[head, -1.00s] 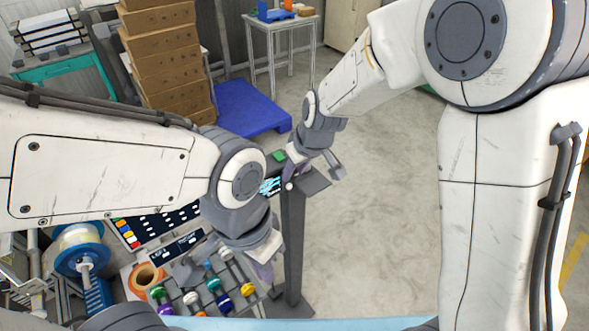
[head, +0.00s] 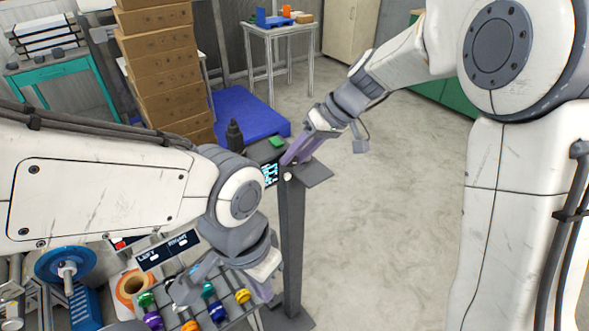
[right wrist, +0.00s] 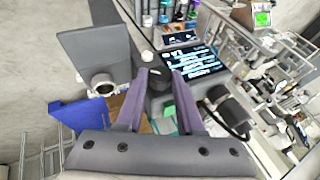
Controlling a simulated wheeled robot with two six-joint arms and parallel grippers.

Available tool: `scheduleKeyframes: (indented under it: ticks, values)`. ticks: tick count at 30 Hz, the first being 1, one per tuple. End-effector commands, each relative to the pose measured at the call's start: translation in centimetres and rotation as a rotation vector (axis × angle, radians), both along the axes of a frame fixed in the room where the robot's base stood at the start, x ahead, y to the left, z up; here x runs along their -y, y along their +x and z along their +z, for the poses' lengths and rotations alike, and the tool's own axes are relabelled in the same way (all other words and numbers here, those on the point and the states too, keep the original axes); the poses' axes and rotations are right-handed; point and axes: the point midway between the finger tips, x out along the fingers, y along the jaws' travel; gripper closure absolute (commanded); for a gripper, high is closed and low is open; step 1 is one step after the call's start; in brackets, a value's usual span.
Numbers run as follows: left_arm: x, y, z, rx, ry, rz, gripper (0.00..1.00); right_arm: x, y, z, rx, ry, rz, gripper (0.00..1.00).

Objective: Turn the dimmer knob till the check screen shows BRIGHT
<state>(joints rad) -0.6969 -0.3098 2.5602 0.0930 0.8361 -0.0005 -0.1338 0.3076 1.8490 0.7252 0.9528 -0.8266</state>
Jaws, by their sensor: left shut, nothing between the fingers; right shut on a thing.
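A small screen (head: 270,172) with cyan lines of text stands at the top of a dark post (head: 292,240); it also shows in the right wrist view (right wrist: 200,62). Its words are too small to read. My right gripper (head: 287,162) reaches it from the upper right. In the right wrist view its purple fingers (right wrist: 160,80) are shut on a dark knob (right wrist: 157,76) beside the screen; the fingers hide part of the knob. My left gripper (head: 265,288) is shut and empty, pointing down near the coloured spools at the bottom.
A dark flat plate (head: 312,173) and a white round button (head: 287,177) are on the post. A dark upright object (head: 235,136) stands behind the screen. Coloured spools (head: 217,310) and a LEFT/RIGHT panel (head: 165,250) lie below my left arm. The floor at right is clear.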

Motion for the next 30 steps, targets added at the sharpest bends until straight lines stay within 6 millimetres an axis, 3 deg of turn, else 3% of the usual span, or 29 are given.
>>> scheduleKeyframes:
  ticks: [1,12,30]
  values:
    - [0.0,0.0,-1.1,0.000,0.000,0.000,1.00,0.3,0.3,-0.7,-0.025,0.037,-0.006,1.00]
    - [0.0,0.0,-3.7,0.001,-0.001,0.000,1.00,0.7,0.5,-0.9,-0.233,0.319,-0.003,1.00]
    - [0.0,0.0,-5.7,0.001,-0.001,0.000,1.00,0.9,0.6,-1.2,-0.452,0.618,0.000,1.00]
